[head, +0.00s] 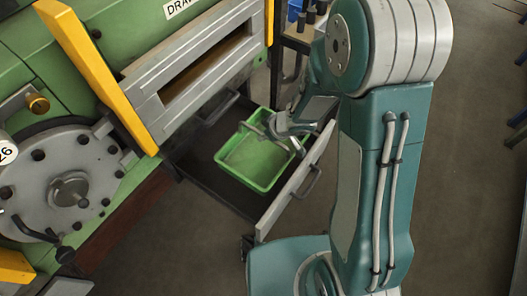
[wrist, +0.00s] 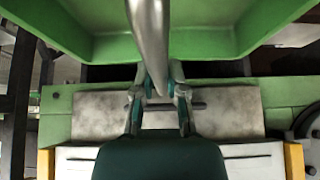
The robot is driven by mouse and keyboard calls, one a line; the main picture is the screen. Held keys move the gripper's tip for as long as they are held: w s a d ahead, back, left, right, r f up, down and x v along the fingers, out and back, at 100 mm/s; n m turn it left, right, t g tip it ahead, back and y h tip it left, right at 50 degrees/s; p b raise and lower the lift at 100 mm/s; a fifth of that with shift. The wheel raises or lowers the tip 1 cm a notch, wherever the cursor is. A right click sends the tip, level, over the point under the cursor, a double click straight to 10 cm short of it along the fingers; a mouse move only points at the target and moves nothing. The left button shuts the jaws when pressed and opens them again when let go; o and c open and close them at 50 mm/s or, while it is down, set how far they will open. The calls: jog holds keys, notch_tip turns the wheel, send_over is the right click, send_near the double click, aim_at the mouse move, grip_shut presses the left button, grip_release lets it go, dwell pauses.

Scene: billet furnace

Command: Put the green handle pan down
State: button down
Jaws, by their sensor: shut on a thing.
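The green handle pan (head: 258,165) is a shallow green tray with a grey bar handle. In the head view it is over or in the open drawer (head: 207,176) of the green machine. I cannot tell whether its bottom touches the drawer floor. My gripper (head: 277,126) is at the pan's upper right side, shut on the handle. In the wrist view the grey handle (wrist: 150,40) runs between the two fingers of my gripper (wrist: 160,90), with the green pan (wrist: 215,45) behind it. My arm hides part of the drawer's right end.
The grey drawer front (head: 297,183) with its pull handles stands to the right of the pan. The machine's grey slotted front (head: 195,70) and yellow posts (head: 95,75) rise at the left. A small bench (head: 298,35) with dark cylinders stands behind. Grey floor is open at right.

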aim_at(257, 150)
jog(key=f, duration=0.3)
jog(key=shift+a+f, duration=0.1)
jog(key=shift+a, duration=0.15)
jog(key=shift+w+d+f, duration=0.1)
jog(key=shift+f, duration=1.8)
jog(key=shift+f, duration=0.2)
